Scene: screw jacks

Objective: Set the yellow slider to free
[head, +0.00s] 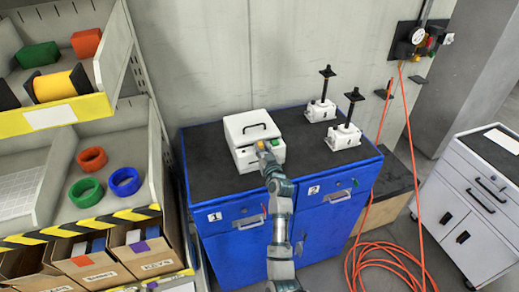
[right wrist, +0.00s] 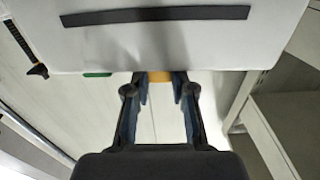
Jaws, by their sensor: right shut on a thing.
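The yellow slider (right wrist: 159,77) is on the front of a white box (head: 243,127) with a dark handle on its lid. My right gripper (head: 264,148) reaches the front of this box. In the right wrist view its two fingers (right wrist: 160,88) are shut on the yellow slider, one on each side. The fingers partly hide the slider, and I cannot read any marking of its position. A green part (right wrist: 97,75) shows beside it on the same face. My left gripper is in no view.
The box stands on a blue cabinet (head: 236,240) with a dark top. Two white screw jacks (head: 344,137) (head: 320,111) stand at the back right. A shelf with bins and rings (head: 122,181) is at left. An orange hose (head: 385,262) lies on the floor at right.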

